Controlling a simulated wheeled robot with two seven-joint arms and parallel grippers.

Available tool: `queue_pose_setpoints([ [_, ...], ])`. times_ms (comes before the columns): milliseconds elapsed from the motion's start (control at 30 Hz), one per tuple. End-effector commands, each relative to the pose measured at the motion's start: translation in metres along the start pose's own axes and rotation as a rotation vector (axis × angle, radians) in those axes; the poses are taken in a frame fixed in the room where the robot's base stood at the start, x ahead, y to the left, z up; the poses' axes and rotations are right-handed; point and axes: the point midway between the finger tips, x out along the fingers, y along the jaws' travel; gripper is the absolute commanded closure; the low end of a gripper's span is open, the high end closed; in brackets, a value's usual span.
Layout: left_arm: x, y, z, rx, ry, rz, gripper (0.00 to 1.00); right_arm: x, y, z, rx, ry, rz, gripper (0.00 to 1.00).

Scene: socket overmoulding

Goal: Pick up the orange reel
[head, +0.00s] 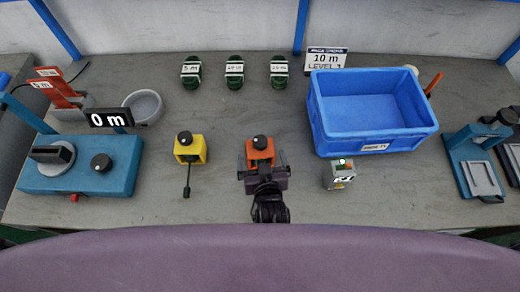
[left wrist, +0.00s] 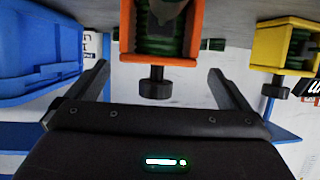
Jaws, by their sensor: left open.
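The orange reel (head: 260,148) sits on the grey bench near the middle, with a black knob on top. In the left wrist view the orange reel (left wrist: 192,34) is at the top centre, with green windings inside. Its black knob (left wrist: 157,84) points toward my gripper. My left gripper (head: 262,165) is open at the near side of the reel in the head view. In the left wrist view the fingers of my left gripper (left wrist: 158,70) stand apart on either side of the knob, touching nothing that I can see. My right gripper is not in view.
A yellow reel (head: 190,150) stands to the left and a small grey box (head: 339,175) to the right. A blue bin (head: 372,133) is at the back right. Several green spools (head: 235,72) stand behind. A teal machine (head: 115,170) is at the left.

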Motion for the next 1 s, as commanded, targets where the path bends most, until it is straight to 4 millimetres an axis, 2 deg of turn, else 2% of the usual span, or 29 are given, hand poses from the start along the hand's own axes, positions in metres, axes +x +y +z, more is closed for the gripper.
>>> queue_pose_setpoints([
  [367, 0.045, 0.003, 0.002, 0.001, 0.001, 0.000, 0.00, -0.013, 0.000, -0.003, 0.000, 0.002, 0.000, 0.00],
  [667, 0.050, 0.003, 0.004, -0.001, -0.001, 0.001, 0.00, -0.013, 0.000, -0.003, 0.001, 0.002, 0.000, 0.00],
  [767, 0.050, 0.003, 0.004, -0.001, -0.001, 0.000, 0.10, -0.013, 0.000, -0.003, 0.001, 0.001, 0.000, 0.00],
  [1000, 0.050, 0.003, 0.004, -0.001, -0.001, 0.000, 0.42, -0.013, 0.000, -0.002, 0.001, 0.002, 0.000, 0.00],
])
